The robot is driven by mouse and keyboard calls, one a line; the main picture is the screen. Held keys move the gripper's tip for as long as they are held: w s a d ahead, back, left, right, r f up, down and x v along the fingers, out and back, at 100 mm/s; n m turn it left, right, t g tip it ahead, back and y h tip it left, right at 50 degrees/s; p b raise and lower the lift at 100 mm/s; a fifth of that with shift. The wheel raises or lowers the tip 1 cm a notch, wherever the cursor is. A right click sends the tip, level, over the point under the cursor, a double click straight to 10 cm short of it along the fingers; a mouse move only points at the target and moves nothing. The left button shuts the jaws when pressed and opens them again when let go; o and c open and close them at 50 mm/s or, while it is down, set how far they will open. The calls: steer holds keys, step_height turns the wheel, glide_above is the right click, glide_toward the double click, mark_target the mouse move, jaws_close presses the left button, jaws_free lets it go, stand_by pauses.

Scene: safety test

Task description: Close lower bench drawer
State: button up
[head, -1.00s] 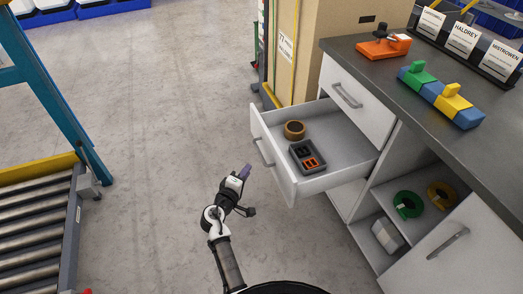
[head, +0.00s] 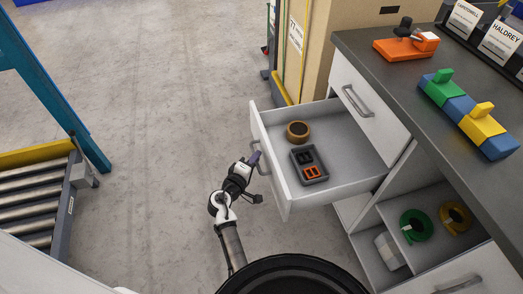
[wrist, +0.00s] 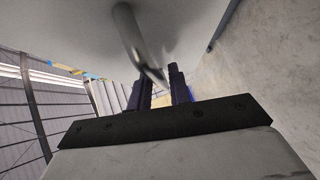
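The lower bench drawer (head: 279,190) is pulled well out of the grey-topped bench. It holds a brown tape roll (head: 298,131) and a dark tray (head: 308,165) with black and orange pieces. My gripper (head: 256,160) is at the outer side of the drawer front, close to its handle. In the wrist view the curved metal handle (wrist: 132,35) hangs from the drawer's pale front, just ahead of my two dark fingers (wrist: 160,88). The fingers are apart with a gap between them. I cannot tell whether they touch the handle.
The upper drawer (head: 368,105) is shut above the lower one. Open shelves below hold a green roll (head: 415,226) and a yellow roll (head: 456,218). A large cardboard box (head: 345,45) stands behind the bench. A roller conveyor (head: 30,205) is at the left; the floor between is clear.

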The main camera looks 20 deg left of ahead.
steer(key=shift+w, duration=0.4)
steer(key=shift+s, duration=0.1)
steer(key=shift+c, duration=0.2)
jaws_close()
steer(key=shift+d, duration=0.1)
